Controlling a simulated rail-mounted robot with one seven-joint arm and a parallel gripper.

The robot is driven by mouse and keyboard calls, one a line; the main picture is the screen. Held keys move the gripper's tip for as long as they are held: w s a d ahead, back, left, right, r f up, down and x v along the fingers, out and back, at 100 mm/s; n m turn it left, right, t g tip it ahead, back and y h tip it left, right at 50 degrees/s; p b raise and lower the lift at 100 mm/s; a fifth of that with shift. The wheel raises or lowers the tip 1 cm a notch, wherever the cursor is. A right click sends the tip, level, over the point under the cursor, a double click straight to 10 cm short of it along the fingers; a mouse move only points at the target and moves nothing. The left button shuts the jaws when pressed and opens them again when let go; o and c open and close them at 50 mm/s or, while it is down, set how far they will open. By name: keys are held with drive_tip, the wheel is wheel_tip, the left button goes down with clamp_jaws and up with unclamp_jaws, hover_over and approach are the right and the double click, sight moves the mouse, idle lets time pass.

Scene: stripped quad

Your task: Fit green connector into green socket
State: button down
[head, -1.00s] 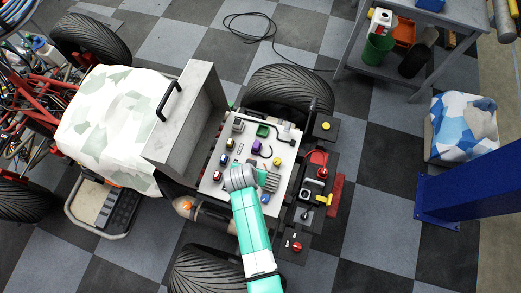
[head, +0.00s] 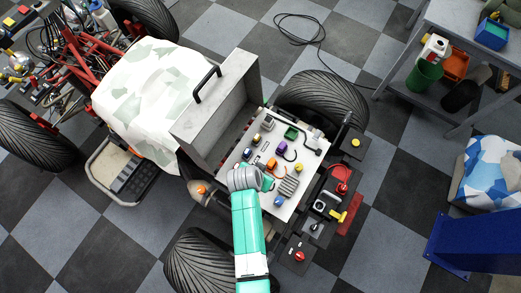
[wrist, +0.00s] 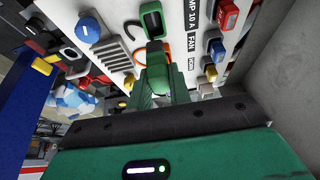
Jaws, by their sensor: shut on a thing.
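The green socket (head: 291,132) is on the pale panel's upper part in the head view. In the wrist view it is an upright green frame with a dark opening (wrist: 152,20). My gripper (wrist: 158,88) is shut on the green connector (wrist: 157,66), which sits just below the socket in that view. The connector looks apart from the socket; the exact gap in depth cannot be told. In the head view my gripper (head: 264,180) is over the panel's lower left part, and my wrist mostly hides the connector.
An orange part (wrist: 140,54) lies right behind the connector. Blue (wrist: 88,28), red (wrist: 228,15) and other coloured fittings stand on the panel (wrist: 120,15). A grey metal box wall (wrist: 290,60) rises at the right. A large tyre (head: 322,98) is beyond the panel.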

drive_tip(key=shift+f+b, duration=1.4)
drive_tip(key=shift+f, duration=0.65)
drive_tip(key=shift+f+b, duration=1.05)
drive_tip(key=shift+f, duration=0.5)
drive_tip(key=c, duration=1.2)
unclamp_jaws()
drive_tip(key=p+v, duration=0.2)
drive_tip(key=v, duration=0.6)
